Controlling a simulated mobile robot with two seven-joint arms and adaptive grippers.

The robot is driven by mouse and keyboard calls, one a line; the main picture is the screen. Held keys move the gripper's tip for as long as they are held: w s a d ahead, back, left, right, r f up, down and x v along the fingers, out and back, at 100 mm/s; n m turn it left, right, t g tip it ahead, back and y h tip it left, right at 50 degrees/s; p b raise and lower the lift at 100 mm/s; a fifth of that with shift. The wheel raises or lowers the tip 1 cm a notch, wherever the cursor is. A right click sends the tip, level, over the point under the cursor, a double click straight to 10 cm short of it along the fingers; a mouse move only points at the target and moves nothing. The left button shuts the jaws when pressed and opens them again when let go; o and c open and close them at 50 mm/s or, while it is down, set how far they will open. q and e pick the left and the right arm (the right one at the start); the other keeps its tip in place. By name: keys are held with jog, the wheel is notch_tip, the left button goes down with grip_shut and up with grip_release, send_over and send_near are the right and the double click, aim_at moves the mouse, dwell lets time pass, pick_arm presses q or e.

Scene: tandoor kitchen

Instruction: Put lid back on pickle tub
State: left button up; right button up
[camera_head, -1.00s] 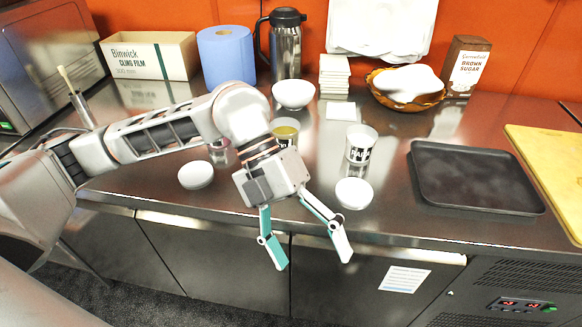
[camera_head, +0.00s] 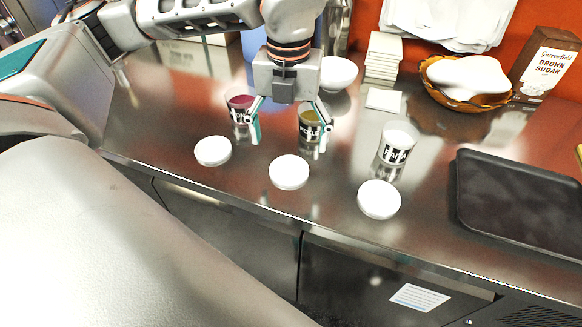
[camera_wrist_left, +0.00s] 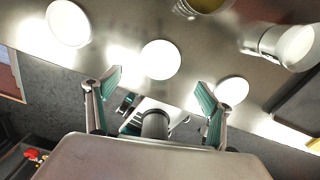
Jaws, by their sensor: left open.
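Three open tubs stand on the steel counter: one with pink contents (camera_head: 240,108), one with yellow-green contents (camera_head: 308,126), and a white-filled one (camera_head: 397,145). Their labels are only partly readable, so I cannot tell for sure which is the pickle tub. Three round white lids lie in front: left lid (camera_head: 213,151), middle lid (camera_head: 289,172) and right lid (camera_head: 379,199). My left gripper (camera_head: 290,125) is open and empty, pointing down above the counter behind the middle lid. In the wrist view the middle lid (camera_wrist_left: 160,59) shows just beyond the open fingers. My right gripper is not seen.
A white bowl (camera_head: 338,74), stacked napkins (camera_head: 382,58), a basket (camera_head: 466,84) and a brown sugar box (camera_head: 545,66) stand at the back. A dark tray (camera_head: 520,200) lies at the right. The counter's front edge runs close in front of the lids.

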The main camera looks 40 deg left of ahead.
aim_at(289, 171)
pick_arm(q)
jog(key=shift+f+b, duration=0.35)
jog(key=shift+f, duration=3.65)
jog(key=c, duration=0.8)
